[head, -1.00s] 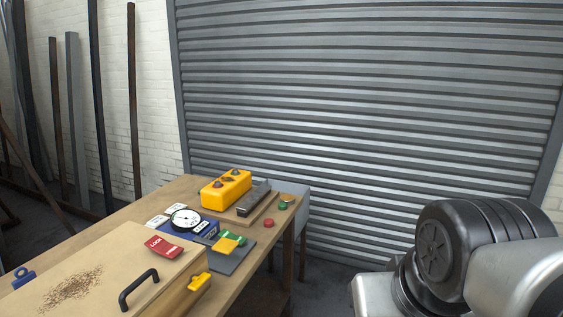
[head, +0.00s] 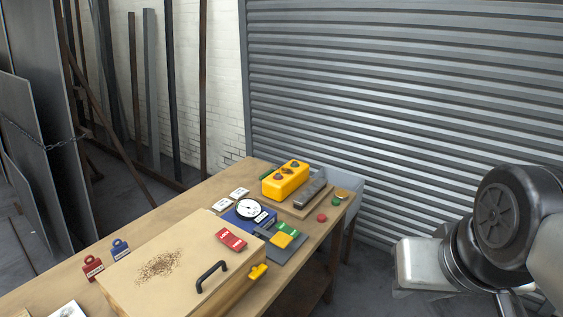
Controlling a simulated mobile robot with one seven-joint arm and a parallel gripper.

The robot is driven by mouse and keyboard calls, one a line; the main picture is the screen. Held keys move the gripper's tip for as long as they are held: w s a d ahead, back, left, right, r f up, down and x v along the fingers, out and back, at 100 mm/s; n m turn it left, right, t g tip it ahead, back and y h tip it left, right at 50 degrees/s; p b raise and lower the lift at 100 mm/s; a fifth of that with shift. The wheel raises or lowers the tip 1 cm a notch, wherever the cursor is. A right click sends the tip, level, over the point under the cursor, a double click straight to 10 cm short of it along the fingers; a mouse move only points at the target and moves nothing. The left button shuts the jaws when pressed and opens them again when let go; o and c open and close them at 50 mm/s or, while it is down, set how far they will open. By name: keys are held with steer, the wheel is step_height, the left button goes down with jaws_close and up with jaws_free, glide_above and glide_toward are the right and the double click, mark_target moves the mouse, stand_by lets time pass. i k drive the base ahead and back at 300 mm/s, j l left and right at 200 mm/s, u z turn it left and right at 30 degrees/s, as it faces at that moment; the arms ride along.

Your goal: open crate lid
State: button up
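The wooden crate stands on the near part of the workbench, and its flat lid (head: 187,257) lies shut on top. A black bar handle (head: 212,276) sits near the lid's right front edge. A yellow latch (head: 257,271) is on the crate's right side; I cannot tell whether it is fastened. A patch of brown shavings (head: 160,266) and a red label block (head: 231,239) lie on the lid. My arm shows at the right, away from the bench, but my gripper is outside the picture.
Behind the crate are a blue dial gauge (head: 248,212), a yellow button box (head: 285,180), a grey plate with green and yellow blocks, and a red button (head: 322,217). Red (head: 92,267) and blue (head: 120,250) padlocks lie left of the crate. Floor right of the bench looks clear.

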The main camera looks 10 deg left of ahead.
mark_target(174, 273)
steer(key=u, duration=1.45)
steer(key=i+l+u, duration=0.1)
steer(key=u, duration=0.2)
steer(key=i+l+u, duration=0.15)
steer(key=u, duration=0.15)
steer(key=i, duration=0.05)
